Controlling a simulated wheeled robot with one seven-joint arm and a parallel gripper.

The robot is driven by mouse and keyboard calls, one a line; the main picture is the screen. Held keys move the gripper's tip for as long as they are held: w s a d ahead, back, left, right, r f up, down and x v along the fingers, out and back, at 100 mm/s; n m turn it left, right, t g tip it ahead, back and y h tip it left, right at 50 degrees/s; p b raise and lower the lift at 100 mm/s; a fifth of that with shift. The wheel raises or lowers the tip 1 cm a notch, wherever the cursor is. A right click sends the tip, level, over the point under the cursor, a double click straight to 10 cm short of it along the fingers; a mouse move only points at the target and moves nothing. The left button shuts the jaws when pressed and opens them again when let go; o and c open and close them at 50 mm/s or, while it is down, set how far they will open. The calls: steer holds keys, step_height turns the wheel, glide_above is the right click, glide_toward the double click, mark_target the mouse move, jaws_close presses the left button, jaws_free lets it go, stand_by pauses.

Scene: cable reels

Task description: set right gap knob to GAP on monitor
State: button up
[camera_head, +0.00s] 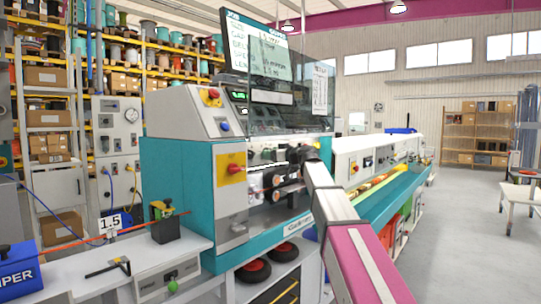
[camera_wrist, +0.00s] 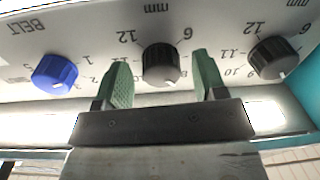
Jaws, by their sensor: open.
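In the wrist view, which shows the panel upside down, my gripper (camera_wrist: 160,74) is open with a green finger on each side of a black knob (camera_wrist: 162,64). Whether the fingers touch it I cannot tell. A second black knob (camera_wrist: 273,58) sits to its right, outside the fingers. Both have printed numbers around them and "mm" beside them. A white pointer mark shows on the lower rim of each. The monitor (camera_head: 258,50) above the machine shows several lines of text, too small to read surely. In the head view my arm hides part of the panel.
A blue knob (camera_wrist: 55,74) marked BELT sits left of the fingers in the wrist view. In the head view, a red button on a yellow plate (camera_head: 232,169) is on the cabinet left of my arm. Open floor (camera_head: 470,240) lies to the right.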

steer(key=v, duration=1)
steer(key=s+d+f+m+g+h, duration=0.2)
steer(key=s+f, duration=0.1)
steer(key=f, duration=0.9)
steer(key=s+d+f+m+g+h, duration=0.1)
steer(key=s+f+m+h, duration=0.15)
steer(key=f, duration=1.05)
steer(key=s+d+f+m+g+h, duration=0.2)
steer(key=f+h, duration=0.1)
steer(key=f, duration=0.9)
steer(key=s+d+f+m+g+h, duration=0.2)
steer(key=s+d+f, duration=0.3)
steer(key=s+f, duration=0.5)
steer(key=s+d+f+m+g+h, duration=0.3)
steer(key=s+d+f+h, duration=0.2)
steer(key=s+f, duration=0.5)
step_height(320, 180, down, 4)
steer(key=shift+s+d+f+m+g, duration=0.15)
steer(key=shift+s+f+m+g, duration=0.1)
steer(key=shift+m+g, duration=0.1)
